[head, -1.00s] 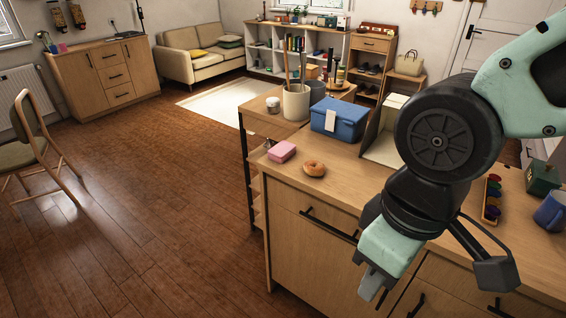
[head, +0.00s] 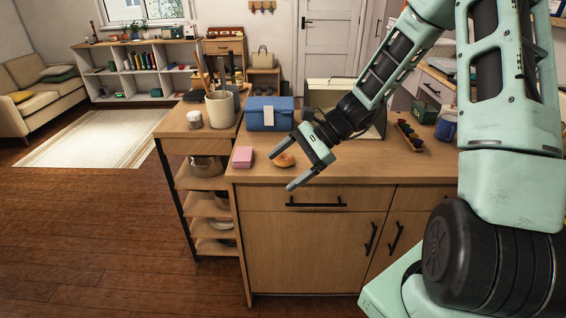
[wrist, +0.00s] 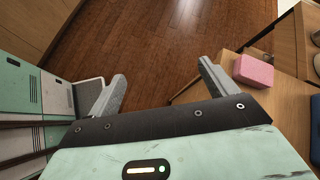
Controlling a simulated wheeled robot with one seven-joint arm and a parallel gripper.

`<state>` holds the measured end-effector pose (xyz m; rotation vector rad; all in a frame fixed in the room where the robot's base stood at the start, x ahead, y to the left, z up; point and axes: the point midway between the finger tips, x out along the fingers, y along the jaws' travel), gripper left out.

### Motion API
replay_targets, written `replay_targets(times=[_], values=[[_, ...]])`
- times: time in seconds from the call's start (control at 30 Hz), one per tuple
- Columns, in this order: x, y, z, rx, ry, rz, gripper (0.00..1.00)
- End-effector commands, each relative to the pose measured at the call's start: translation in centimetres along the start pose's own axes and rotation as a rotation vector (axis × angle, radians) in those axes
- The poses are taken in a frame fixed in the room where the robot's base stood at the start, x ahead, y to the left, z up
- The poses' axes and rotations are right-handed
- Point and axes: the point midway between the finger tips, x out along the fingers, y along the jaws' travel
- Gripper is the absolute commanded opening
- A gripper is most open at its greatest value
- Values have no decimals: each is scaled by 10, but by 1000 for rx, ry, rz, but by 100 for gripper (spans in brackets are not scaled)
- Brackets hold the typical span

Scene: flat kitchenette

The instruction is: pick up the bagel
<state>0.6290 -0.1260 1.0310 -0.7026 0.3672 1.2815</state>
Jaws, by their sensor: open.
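The bagel (head: 285,160) is a golden-brown ring lying on the wooden counter near its front left, just right of a pink box. In the head view my gripper (head: 283,171) is open and empty, with its fingers pointing left in front of the bagel and partly overlapping it. How high it is over the counter is hard to tell. In the wrist view the open fingers (wrist: 160,95) stand apart with floor between them. The bagel does not show in that view.
The pink box (head: 243,156) sits left of the bagel and also shows in the wrist view (wrist: 254,71). A blue box (head: 268,113) and a utensil crock (head: 221,109) stand behind. A tray of small coloured items (head: 409,136) lies to the right. Floor is open at left.

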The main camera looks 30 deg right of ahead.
Motion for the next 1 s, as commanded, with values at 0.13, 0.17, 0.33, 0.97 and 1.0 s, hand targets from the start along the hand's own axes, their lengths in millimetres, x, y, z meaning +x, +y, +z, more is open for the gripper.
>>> replay_targets(times=[0.13, 0.17, 0.33, 0.97, 1.0], values=[[-50, -27, -75, 323, -66, -267, 85], [-60, -30, -87, 375, -80, -313, 85], [-103, -37, -139, 580, -142, -507, 85], [-44, -88, -160, 655, -168, -578, 85], [-38, -92, -160, 654, -168, -577, 85]])
